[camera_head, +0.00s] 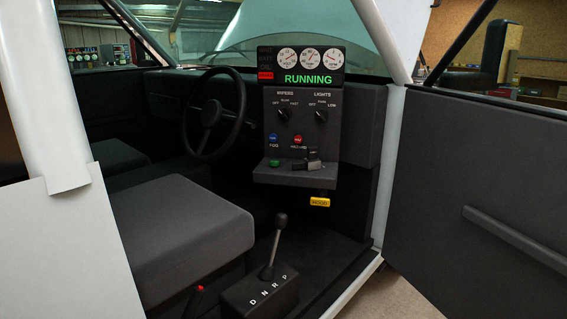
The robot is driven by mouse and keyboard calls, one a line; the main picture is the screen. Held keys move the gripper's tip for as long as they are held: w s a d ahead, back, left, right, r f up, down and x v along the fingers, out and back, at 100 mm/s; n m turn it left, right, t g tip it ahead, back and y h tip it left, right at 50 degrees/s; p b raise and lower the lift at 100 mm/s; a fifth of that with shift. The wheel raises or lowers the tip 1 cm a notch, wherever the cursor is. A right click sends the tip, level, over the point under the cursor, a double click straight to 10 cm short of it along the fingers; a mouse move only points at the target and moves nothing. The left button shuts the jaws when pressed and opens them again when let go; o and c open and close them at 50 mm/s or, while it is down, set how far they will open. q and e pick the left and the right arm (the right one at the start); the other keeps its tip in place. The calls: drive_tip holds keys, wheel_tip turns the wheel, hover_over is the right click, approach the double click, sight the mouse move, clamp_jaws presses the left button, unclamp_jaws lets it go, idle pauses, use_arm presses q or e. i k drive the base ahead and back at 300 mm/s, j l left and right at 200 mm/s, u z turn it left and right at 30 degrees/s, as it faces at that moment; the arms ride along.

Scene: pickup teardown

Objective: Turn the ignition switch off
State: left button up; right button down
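The dash panel (335,115) stands in the middle of the head view, inside the open cab. Its display (308,79) reads RUNNING in green under three round gauges. A small grey and black switch or key (314,161) sticks out of the shelf at the panel's lower right. It looks like the ignition switch, but its label and exact position are too small to read. A green button (274,162) is left of it. Neither of my grippers shows in this view.
Above the shelf are wiper (283,114) and light (321,115) knobs, a blue fog button (273,138) and a red hazard button (298,139). A yellow hood handle (320,202) hangs below. The seat (180,235), gear lever (274,245), steering wheel (210,115) and open door (490,190) surround the panel.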

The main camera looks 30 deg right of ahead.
sight(317, 164)
drive_tip(key=z, duration=1.6)
drive_tip(key=i+l, duration=0.15)
drive_tip(key=i, duration=0.25)
drive_tip(key=i+l, duration=0.15)
drive_tip(key=i, duration=0.2)
drive_tip(key=i+l, duration=0.15)
drive_tip(key=i, duration=0.25)
